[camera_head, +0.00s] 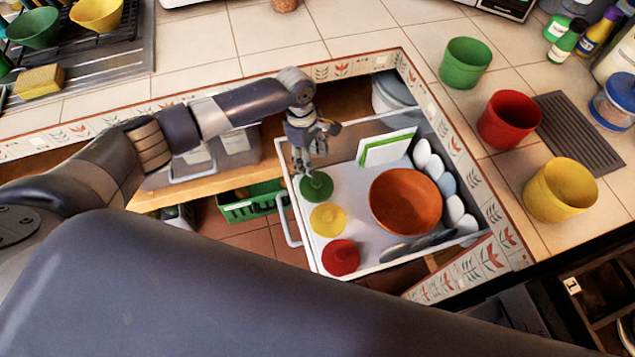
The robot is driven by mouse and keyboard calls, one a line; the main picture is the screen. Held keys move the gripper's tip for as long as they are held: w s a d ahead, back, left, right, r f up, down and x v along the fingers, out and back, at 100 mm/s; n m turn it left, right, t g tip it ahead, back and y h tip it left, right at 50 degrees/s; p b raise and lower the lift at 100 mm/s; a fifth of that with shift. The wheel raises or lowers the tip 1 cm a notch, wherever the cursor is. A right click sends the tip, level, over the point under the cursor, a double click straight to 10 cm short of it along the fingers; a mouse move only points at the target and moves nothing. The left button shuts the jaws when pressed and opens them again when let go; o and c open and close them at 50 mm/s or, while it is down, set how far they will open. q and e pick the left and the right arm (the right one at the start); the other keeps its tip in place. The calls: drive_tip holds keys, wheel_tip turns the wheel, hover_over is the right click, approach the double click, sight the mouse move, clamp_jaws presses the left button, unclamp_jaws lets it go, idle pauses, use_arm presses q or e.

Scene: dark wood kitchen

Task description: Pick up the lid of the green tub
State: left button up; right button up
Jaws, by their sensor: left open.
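The green lid (316,186) lies in the open white drawer (297,222), at its left side. A yellow lid (327,219) and a red lid (341,257) lie in a row in front of it. My left gripper (309,171) points down at the green lid, its fingers open and just above or around the lid's knob; I cannot tell whether they touch it. The green tub (465,63) stands uncovered on the counter at the upper right. My right gripper is not in view.
The drawer also holds an orange bowl (405,201), a green-edged white board (386,148) and several pale rounded items along its right side. A red tub (509,119) and a yellow tub (560,190) stand on the right counter.

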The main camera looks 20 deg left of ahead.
sight(316, 182)
use_arm(q)
drive_tip(key=f, duration=0.3)
drive_tip(key=shift+s+d+f, duration=0.1)
drive_tip(key=shift+d+f, duration=0.15)
drive_tip(key=shift+d, duration=0.05)
drive_tip(key=shift+s+d+f+b, duration=0.1)
drive_tip(key=shift+s+f+b, duration=0.05)
drive_tip(key=shift+f, duration=0.75)
drive_tip(key=shift+s+d+f+b, duration=0.15)
drive_tip(key=shift+f, duration=0.7)
drive_tip(key=shift+s+d+f+b, duration=0.1)
drive_tip(key=shift+s+f+b, duration=0.05)
drive_tip(key=shift+f, duration=0.75)
drive_tip(key=c, duration=0.9)
